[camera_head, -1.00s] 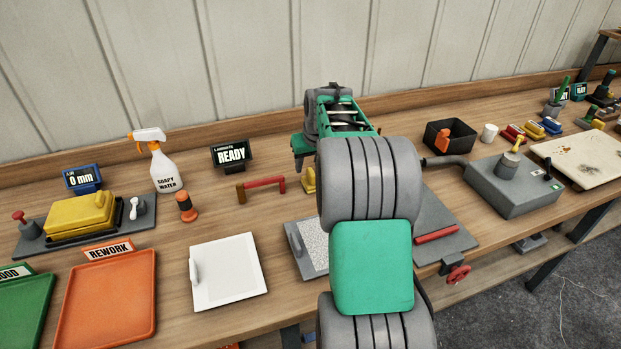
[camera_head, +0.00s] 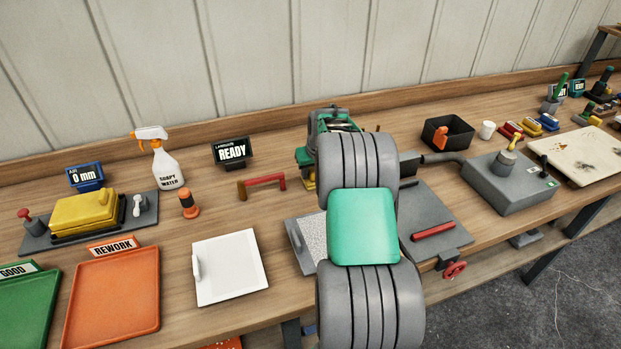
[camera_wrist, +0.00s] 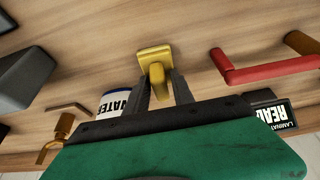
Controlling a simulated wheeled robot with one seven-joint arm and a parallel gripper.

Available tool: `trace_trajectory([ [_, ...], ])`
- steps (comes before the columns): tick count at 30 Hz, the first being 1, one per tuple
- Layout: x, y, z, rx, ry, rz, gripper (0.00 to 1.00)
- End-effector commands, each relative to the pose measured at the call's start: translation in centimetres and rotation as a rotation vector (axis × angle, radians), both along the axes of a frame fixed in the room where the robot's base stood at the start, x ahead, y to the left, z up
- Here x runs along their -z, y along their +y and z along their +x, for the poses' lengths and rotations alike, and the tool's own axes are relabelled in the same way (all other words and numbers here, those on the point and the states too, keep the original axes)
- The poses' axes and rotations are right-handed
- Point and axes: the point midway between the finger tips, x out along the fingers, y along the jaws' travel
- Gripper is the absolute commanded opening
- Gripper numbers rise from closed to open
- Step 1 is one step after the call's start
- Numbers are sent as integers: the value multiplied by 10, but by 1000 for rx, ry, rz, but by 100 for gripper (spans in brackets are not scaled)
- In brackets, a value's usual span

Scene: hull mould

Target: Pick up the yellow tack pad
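The yellow tack pad (camera_wrist: 154,54) is on the wooden bench top in the wrist view, a flat block with an upright grip facing me. My gripper (camera_wrist: 160,80) is over it, with one dark finger on each side of the grip. The fingers look apart, and I see no clear contact. In the head view only a sliver of the yellow pad (camera_head: 310,184) shows; my arm hides the rest and hides my fingers.
A red-barred handle (camera_head: 262,186) lies left of the pad, with the READY sign (camera_head: 232,153) behind. A black bin (camera_head: 448,135) and grey box (camera_head: 508,184) stand to the right. A white board (camera_head: 230,268) lies in front.

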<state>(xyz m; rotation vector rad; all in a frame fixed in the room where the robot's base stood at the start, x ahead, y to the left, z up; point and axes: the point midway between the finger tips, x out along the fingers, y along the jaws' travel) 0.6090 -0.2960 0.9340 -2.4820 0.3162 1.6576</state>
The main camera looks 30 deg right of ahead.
Motion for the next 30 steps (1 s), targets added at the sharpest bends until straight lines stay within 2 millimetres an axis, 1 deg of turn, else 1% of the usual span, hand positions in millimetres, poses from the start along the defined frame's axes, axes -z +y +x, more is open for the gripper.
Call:
trace_trajectory([
  [1, 0, 0, 0, 0, 1, 0, 24],
  [10, 0, 0, 0, 0, 1, 0, 0],
  [25, 0, 0, 0, 0, 0, 0, 0],
  [30, -9, 0, 0, 0, -2, -1, 0],
])
